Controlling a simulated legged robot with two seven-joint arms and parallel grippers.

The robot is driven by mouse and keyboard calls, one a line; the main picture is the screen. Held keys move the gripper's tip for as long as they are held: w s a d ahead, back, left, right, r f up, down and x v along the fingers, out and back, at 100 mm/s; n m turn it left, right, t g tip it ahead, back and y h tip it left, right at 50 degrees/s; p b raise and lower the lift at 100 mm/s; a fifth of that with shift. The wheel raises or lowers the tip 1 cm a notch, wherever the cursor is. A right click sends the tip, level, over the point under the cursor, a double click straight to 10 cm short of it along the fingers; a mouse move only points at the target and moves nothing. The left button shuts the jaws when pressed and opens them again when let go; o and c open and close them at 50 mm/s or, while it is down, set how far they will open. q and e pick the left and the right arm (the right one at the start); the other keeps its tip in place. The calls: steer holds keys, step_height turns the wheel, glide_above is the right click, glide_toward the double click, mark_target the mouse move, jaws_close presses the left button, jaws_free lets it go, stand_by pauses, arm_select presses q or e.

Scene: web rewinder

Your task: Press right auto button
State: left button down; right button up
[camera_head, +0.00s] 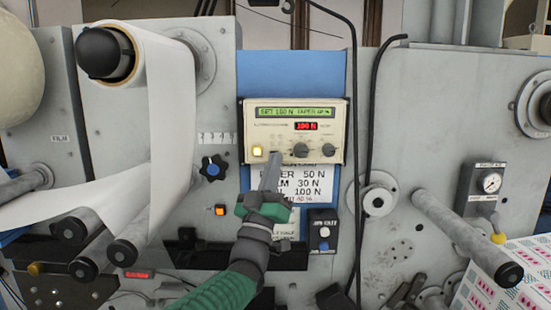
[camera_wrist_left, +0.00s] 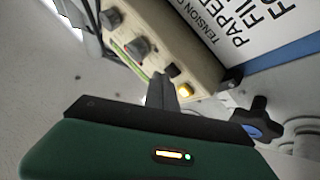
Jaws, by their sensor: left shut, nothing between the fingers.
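The cream tension control box (camera_head: 340,131) has a green display, a red 100 N readout, knobs and a lit yellow button (camera_head: 257,151) at its lower left. My left gripper (camera_head: 274,156) is shut and empty, fingertips at the box's lower face, just right of the yellow button. They hide the dark button in the head view. I cannot tell whether they touch it. My right gripper is not in view.
A blue star knob (camera_head: 213,168) and a small orange-lit switch (camera_head: 220,210) are left of my arm. A label sheet with N values (camera_head: 310,182) hangs below the box. A black cable (camera_head: 372,110) runs down at right. A web roll (camera_head: 145,60) stands at left.

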arm_select(q)
steer(key=shift+w, duration=0.3)
stand_by(0.4)
steer(key=shift+s+a+b, duration=0.1)
steer(key=shift+s+b, duration=0.75)
steer(key=shift+b, duration=0.3)
steer(key=s+b, duration=0.6)
steer(key=shift+f, duration=0.1)
